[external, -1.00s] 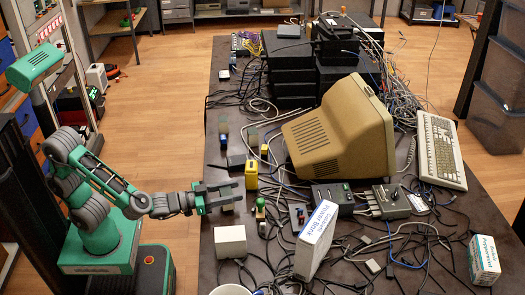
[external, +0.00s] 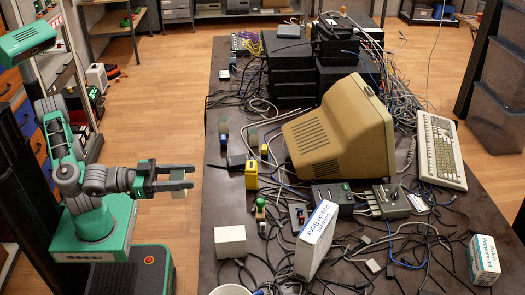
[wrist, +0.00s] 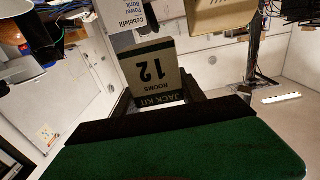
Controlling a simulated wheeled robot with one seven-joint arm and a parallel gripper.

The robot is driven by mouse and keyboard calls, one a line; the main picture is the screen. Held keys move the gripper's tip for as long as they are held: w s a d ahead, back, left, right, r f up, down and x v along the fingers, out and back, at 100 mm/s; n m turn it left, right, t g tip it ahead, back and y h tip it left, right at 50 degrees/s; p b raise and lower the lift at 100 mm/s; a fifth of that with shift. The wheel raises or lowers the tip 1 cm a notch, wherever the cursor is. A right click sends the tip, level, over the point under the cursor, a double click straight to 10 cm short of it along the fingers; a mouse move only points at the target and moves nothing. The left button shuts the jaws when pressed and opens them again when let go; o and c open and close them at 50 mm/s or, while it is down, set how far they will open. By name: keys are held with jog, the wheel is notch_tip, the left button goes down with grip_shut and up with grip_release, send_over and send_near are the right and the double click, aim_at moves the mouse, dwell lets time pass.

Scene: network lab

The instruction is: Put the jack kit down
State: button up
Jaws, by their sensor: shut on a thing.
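The jack kit (wrist: 152,70) is a small cream box with a dark band; its label reads "JACK KIT 12 ROOMS" upside down in the wrist view. My gripper (external: 186,176) is shut on it, with a finger on either side. In the external view the jack kit (external: 177,175) shows as a pale patch between the fingers, partly hidden by them. The gripper is held out level over the floor, just left of the table's left edge. The kit is clear of the table (external: 212,190).
Near the table's left edge stand a yellow item (external: 251,175), a white box (external: 230,241) and a white cup (external: 231,290). A tall power bank box (external: 315,240), a beige monitor (external: 338,130) and many cables crowd the middle. Wooden floor (external: 165,215) lies open left of the table.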

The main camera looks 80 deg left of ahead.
jog(key=w+d+f, duration=0.1)
jog(key=w+f, duration=0.2)
jog(key=w, duration=0.1)
jog(key=w+d+f+b, duration=0.1)
jog(key=w+d+f, duration=0.1)
jog(key=w+f, duration=0.1)
jog(key=w+d+f, duration=0.1)
jog(key=w+f, duration=0.2)
jog(key=w, duration=0.2)
jog(key=shift+w+d+f+b, duration=0.15)
jog(key=shift+w+d+b, duration=0.1)
jog(key=shift+b, duration=0.15)
jog(key=f, duration=0.2)
jog(key=f+b, duration=0.1)
jog(key=shift+w+f, duration=0.3)
jog(key=shift+f, duration=0.05)
jog(key=shift+f, duration=0.15)
jog(key=o, duration=1.5)
jog(key=shift+c, duration=0.2)
